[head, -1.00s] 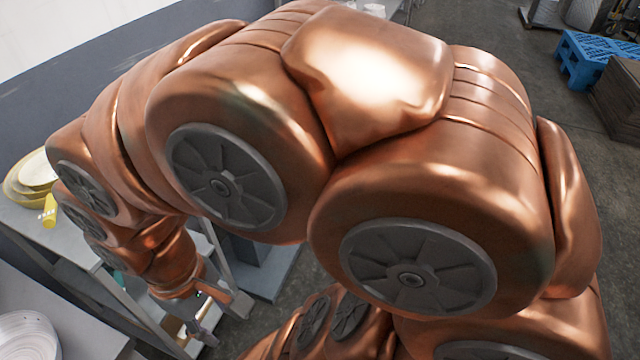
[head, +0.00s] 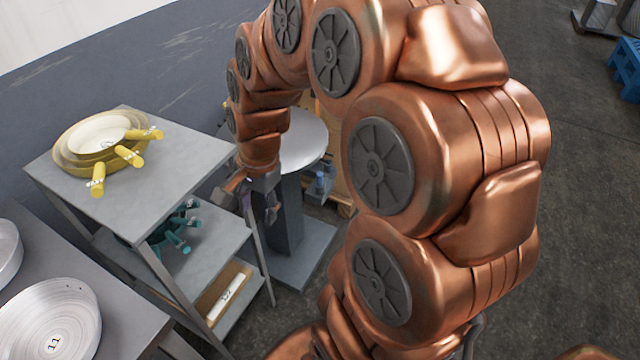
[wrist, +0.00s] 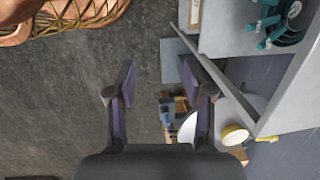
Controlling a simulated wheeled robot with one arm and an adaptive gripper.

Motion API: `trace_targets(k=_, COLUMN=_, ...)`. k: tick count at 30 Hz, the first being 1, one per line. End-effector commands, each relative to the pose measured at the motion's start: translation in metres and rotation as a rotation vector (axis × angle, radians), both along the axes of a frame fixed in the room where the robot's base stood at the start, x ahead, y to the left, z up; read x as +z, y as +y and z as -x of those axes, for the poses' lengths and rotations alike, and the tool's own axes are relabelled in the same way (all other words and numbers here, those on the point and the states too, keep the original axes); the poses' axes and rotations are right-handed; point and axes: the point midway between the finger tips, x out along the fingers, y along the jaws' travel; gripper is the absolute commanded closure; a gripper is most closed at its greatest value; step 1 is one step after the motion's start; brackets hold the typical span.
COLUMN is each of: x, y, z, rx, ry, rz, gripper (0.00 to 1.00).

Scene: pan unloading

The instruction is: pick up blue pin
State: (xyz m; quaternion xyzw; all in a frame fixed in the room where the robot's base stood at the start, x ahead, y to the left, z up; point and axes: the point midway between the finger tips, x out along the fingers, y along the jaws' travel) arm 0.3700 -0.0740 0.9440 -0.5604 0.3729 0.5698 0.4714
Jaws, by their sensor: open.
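A small blue object (head: 320,185) stands low beside the grey pedestal in the head view. I cannot tell whether it is the blue pin. A blue-grey shape (wrist: 168,106) also shows small between my fingers in the wrist view.
A shelf unit (head: 190,150) holds yellow pans (head: 75,155) on top and teal pans (head: 165,240) below. A round-topped pedestal (head: 287,215) stands behind my gripper.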

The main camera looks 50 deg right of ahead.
Motion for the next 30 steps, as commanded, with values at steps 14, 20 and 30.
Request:
trace_targets(k=14, x=-0.089, y=-0.182, z=-0.095, rx=-1.262, ry=-0.079, rz=-0.201, gripper=0.48)
trace_targets(k=20, x=-0.122, y=-0.259, z=-0.097, rx=-1.689, ry=-0.110, rz=-0.290, gripper=0.48)
trace_targets(k=30, x=-0.145, y=-0.301, z=-0.095, rx=-1.925, ry=-0.131, rz=-0.348, gripper=0.48)
